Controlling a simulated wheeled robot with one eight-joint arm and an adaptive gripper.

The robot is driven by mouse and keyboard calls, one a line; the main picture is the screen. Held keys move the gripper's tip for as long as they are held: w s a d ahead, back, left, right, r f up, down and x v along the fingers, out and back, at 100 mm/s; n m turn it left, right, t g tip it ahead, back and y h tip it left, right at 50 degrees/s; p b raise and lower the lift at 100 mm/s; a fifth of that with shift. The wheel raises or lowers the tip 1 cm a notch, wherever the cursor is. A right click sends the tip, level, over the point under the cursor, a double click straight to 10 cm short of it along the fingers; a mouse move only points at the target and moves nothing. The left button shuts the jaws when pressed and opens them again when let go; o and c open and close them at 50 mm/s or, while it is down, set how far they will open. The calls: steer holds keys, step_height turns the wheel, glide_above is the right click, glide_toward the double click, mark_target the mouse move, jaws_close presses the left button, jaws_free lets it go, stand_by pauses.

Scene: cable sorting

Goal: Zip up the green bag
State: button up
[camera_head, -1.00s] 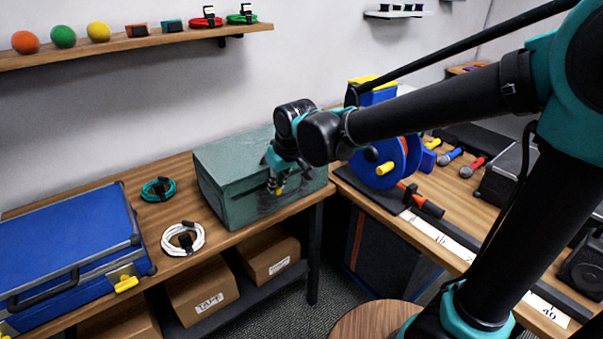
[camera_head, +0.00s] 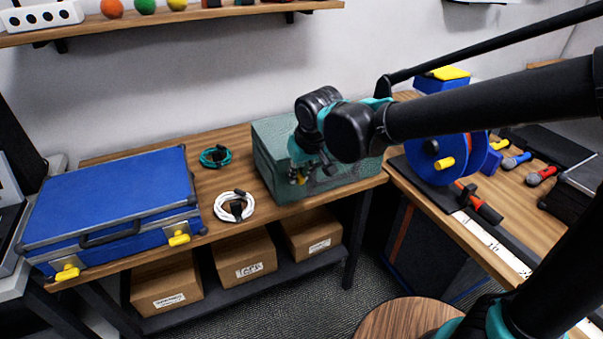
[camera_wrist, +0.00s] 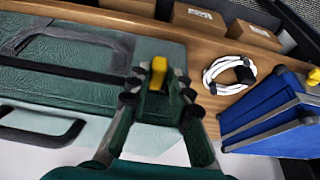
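The green bag (camera_head: 345,182) sits on the wooden table against the wall, a boxy closed shape in the head view. In the wrist view its textured green side (camera_wrist: 150,45) and paler top with a black handle (camera_wrist: 50,133) show; a dark band (camera_wrist: 60,73) runs along it to my gripper. My gripper (camera_head: 299,179) is at the bag's front, near its left end. In the wrist view my gripper (camera_wrist: 157,82) has its fingers either side of a yellow tab (camera_wrist: 158,66), apparently the zip pull, and appears shut on it. The fingers hide the zip just there.
A coiled white cable (camera_head: 222,208) and a teal cable (camera_head: 208,163) lie left of the bag. A blue case (camera_head: 110,195) with yellow latches stands further left. Cardboard boxes (camera_head: 245,268) sit on the shelf below. A blue reel (camera_head: 440,172) is on the right-hand table.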

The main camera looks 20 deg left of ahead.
steer(key=o, duration=0.4)
steer(key=shift+s+a, duration=0.1)
steer(key=shift+c, duration=0.2)
steer(key=v, duration=1.2)
steer(key=shift+a, duration=0.15)
